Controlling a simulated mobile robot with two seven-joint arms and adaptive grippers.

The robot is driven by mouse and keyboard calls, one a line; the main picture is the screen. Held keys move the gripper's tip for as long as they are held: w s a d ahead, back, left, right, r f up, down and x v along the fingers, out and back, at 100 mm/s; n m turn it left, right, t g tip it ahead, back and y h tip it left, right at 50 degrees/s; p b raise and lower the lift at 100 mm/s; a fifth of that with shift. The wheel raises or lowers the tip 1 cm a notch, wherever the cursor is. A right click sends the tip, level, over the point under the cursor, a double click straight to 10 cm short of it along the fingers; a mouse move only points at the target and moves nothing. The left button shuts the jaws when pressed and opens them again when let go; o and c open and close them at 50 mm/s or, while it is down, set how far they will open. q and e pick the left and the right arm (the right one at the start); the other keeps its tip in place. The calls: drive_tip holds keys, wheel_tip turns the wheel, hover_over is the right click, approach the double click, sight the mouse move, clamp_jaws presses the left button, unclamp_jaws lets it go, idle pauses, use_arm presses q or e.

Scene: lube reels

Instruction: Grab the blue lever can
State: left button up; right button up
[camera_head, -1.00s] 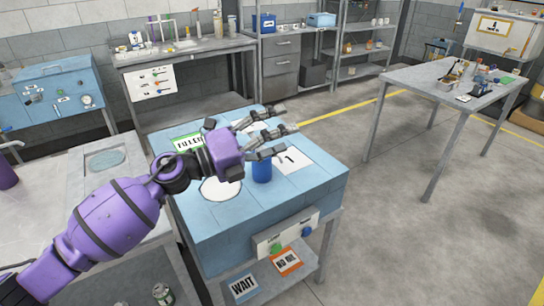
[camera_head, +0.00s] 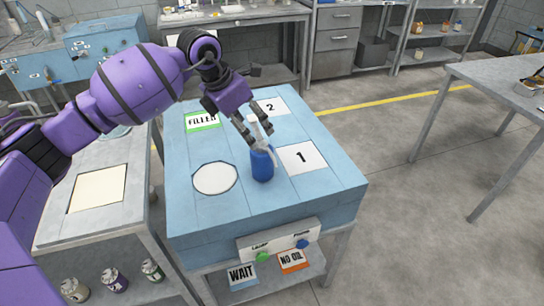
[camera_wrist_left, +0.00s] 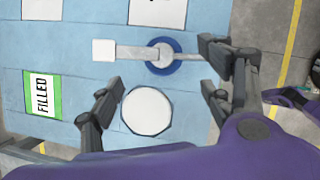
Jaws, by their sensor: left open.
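The blue lever can (camera_head: 262,165) stands upright on the light blue bench top (camera_head: 200,225), between a white round pad and the white square marked 1. Its grey-white spout or lever rises from the top. In the left wrist view the can (camera_wrist_left: 161,68) shows from above as a blue ring, with a grey bar running left to a pale square end. My left gripper (camera_head: 255,138) is open and points down over the can's top.
The bench also bears a green-edged FILLED card (camera_head: 202,121), a white round pad (camera_head: 215,178), and squares marked 2 (camera_head: 271,107) and 1 (camera_head: 302,158). Green and blue buttons are on its front. A grey table (camera_head: 500,85) stands at the right, with open floor between.

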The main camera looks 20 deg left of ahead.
sight(260, 152)
use_arm(q)
drive_tip(key=x, duration=0.4)
drive_tip(key=s+x, duration=0.1)
drive_tip(key=shift+w+a+f, duration=0.15)
drive_tip(key=shift+a+f, duration=0.05)
drive_tip(key=shift+f, duration=0.4)
drive_tip(key=shift+w+d+f, duration=0.1)
drive_tip(key=shift+f, duration=0.3)
drive_tip(key=x, duration=0.5)
drive_tip(key=shift+r, duration=0.15)
drive_tip(key=c, duration=1.5)
use_arm(e)
drive_tip(key=shift+s+a+f, duration=0.15)
drive_tip(key=shift+s+a, duration=0.2)
drive_tip(key=shift+s, duration=0.45)
use_arm(q)
drive_tip(key=shift+c, duration=0.2)
